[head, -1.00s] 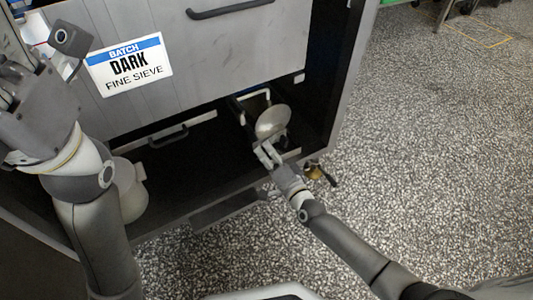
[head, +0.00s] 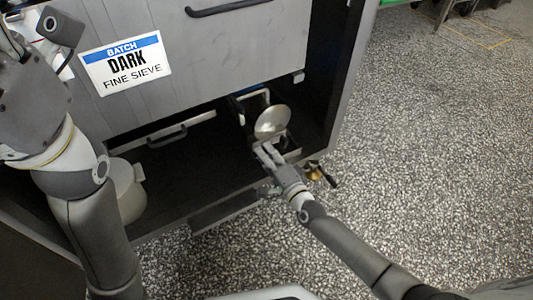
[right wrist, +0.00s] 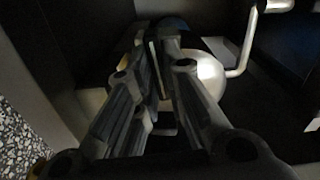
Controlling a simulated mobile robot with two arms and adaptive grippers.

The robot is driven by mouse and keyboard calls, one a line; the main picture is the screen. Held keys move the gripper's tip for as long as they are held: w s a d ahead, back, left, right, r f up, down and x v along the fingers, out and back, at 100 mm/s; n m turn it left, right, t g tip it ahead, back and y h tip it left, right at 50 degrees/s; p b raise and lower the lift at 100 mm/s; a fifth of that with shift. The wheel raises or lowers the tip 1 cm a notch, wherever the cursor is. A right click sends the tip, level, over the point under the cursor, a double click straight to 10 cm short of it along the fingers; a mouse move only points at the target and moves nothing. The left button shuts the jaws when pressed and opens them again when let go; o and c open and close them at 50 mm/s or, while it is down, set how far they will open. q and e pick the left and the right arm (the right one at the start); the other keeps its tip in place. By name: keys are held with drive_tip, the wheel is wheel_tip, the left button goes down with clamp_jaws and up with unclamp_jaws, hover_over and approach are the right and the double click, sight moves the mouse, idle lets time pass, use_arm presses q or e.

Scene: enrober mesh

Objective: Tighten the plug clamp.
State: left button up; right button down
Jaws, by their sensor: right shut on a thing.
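My right gripper (head: 264,153) reaches into the open lower bay of the cabinet, just below a round pale metal disc (head: 272,121). In the right wrist view its two fingers (right wrist: 160,62) are close together, shut on a small part of the plug clamp. The held part is mostly hidden between the fingers and in shadow. The disc (right wrist: 207,72) shows behind the fingers in that view, beside a bent pale rod (right wrist: 245,45). My left gripper (head: 10,45) is at the upper left edge, partly cut off, and its fingertips do not show.
A grey cabinet panel (head: 210,60) with a dark handle hangs above the bay and bears a sign (head: 126,64) reading "BATCH DARK FINE SIEVE". A brass fitting (head: 314,172) with a dark lever sits by the bay's lower right edge. Speckled floor (head: 430,150) is clear at right.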

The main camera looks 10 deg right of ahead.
drive_tip(key=c, duration=1.5)
unclamp_jaws()
drive_tip(key=shift+w+d+r, duration=0.15)
drive_tip(key=shift+w+r, duration=0.05)
drive_tip(key=shift+w, duration=0.05)
drive_tip(key=shift+f, duration=0.1)
drive_tip(key=shift+s, duration=0.1)
